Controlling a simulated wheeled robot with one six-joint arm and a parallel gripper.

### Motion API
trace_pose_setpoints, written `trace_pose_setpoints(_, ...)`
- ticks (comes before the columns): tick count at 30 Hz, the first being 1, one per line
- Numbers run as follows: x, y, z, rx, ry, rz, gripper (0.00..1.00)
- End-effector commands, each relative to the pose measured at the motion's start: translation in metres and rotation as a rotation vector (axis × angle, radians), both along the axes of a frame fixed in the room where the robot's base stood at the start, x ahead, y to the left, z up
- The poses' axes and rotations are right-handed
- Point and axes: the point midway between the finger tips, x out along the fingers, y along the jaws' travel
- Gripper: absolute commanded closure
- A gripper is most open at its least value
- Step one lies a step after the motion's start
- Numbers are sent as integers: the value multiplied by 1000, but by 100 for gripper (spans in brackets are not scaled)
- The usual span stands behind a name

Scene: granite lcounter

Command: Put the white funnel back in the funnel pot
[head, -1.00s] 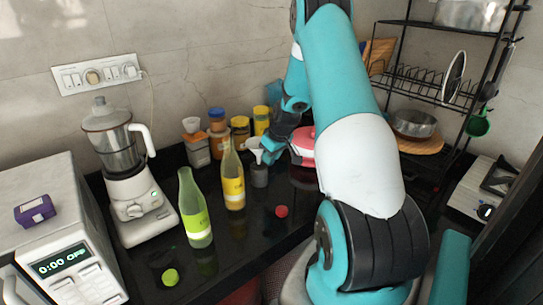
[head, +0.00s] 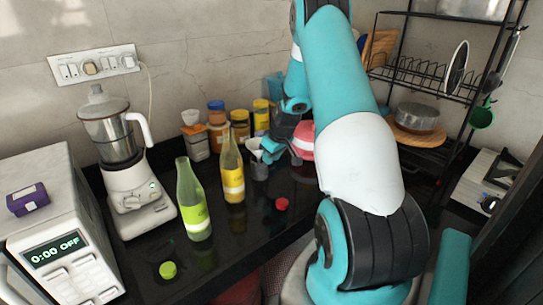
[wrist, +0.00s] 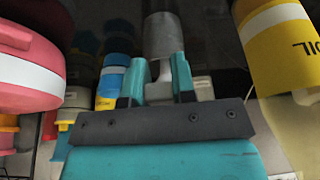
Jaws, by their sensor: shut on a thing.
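The white funnel (head: 255,145) shows in the head view just above the grey funnel pot (head: 259,170), partly covered by my gripper. My gripper (head: 266,153) is shut on the funnel, at the pot's upper right. In the wrist view, my two teal fingertips (wrist: 160,74) close on a pale piece of the funnel (wrist: 159,91). The grey pot (wrist: 163,35) lies straight beyond the fingertips there, in line with the funnel. I cannot tell whether the spout is inside the pot. The pot stands upright on the black counter.
The yellow-labelled oil bottle (head: 232,172) stands close left of the pot, with a green bottle (head: 193,205) further left. Several jars (head: 240,127) stand behind. A pink-red container (head: 303,140) is right of my gripper. A red cap (head: 282,204) lies in front.

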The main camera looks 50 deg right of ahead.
Motion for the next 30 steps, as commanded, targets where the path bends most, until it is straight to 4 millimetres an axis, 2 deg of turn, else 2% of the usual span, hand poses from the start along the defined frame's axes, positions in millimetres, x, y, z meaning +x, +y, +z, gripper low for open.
trace_pose_setpoints(24, 0, 0, -34, -1, -1, 0, 100)
trace_pose_setpoints(30, 0, 0, -35, -1, -1, 0, 100)
